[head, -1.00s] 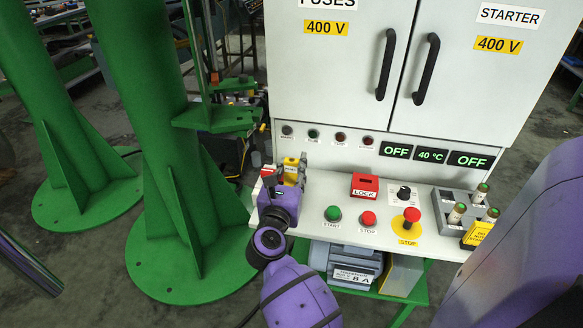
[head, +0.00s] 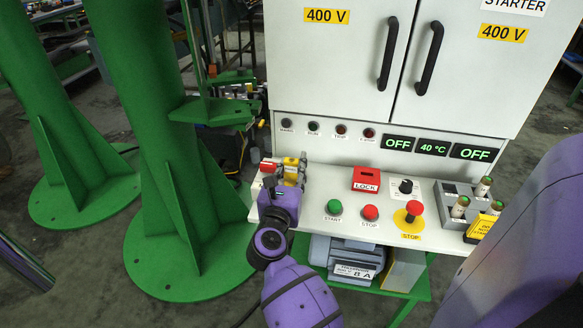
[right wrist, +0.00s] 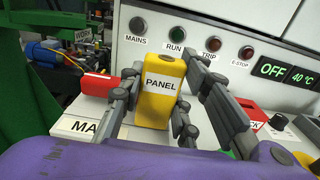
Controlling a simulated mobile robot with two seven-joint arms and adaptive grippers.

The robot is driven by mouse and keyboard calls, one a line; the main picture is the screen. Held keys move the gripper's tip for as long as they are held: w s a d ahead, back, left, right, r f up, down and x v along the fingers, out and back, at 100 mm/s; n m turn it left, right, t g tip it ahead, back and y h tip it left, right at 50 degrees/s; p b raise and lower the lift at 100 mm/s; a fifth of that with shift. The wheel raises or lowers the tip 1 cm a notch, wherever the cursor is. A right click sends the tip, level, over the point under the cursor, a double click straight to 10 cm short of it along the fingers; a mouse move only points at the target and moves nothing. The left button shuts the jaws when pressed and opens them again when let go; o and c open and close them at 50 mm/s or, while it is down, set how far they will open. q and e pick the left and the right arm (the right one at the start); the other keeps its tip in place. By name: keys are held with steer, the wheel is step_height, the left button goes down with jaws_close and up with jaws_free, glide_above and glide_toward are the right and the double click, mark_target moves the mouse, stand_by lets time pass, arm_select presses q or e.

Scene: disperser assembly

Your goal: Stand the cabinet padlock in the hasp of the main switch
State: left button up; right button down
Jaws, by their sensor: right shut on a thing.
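The cabinet padlock is a yellow block labelled PANEL (right wrist: 161,93), upright between the fingers of my right gripper (right wrist: 163,75) in the right wrist view. In the head view the padlock (head: 291,163) shows small above my purple right wrist, at the left end of the white panel. My right gripper (head: 292,172) is shut on it. The main switch's red handle (right wrist: 96,86) is just left of the left finger, above a partly hidden label starting MA. It also shows in the head view (head: 268,165). The hasp and padlock's lower end are hidden. My left gripper is not in view.
A red LOCK box (head: 366,178), START button (head: 334,207), STOP button (head: 370,212) and red emergency stop (head: 413,209) stand to the right. A grey tray (head: 448,202) holds fuses and a yellow tag. A green column (head: 160,150) stands left.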

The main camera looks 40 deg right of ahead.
steer(key=shift+f, duration=0.2)
steer(key=c, duration=1.2)
jaws_free()
steer(key=v, duration=1.2)
